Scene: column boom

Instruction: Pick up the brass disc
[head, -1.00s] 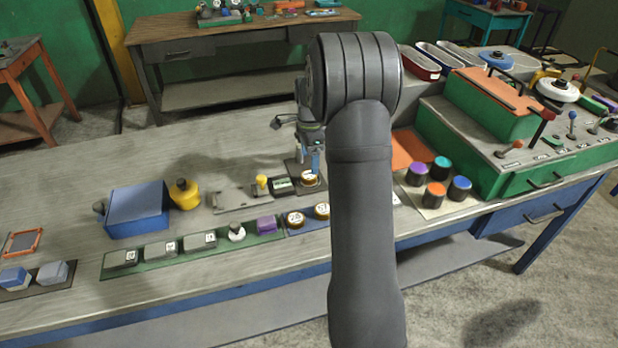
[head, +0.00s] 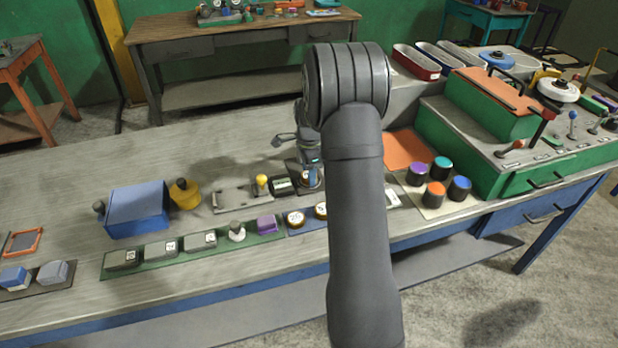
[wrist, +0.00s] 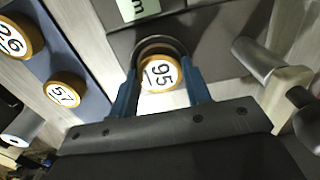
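A brass disc with a white face marked 95 (wrist: 158,74) lies between the two blue fingers of my gripper (wrist: 163,80) in the wrist view. A grey curved rim shows around its far side. The fingers stand at its left and right, close to its edge, with narrow gaps; I see no firm grip. In the head view my gripper (head: 311,172) is down at this disc (head: 307,183), which it partly hides. Two more brass-rimmed discs, marked 26 (wrist: 14,39) and 57 (wrist: 63,92), lie on a blue strip to the left in the wrist view.
A green strip (head: 190,250) with grey blocks, a white knob and a purple block runs along the front. A grey plate with a yellow peg (head: 262,182) is left of my gripper. Coloured cylinders (head: 435,193) stand to the right. The bench's back left is clear.

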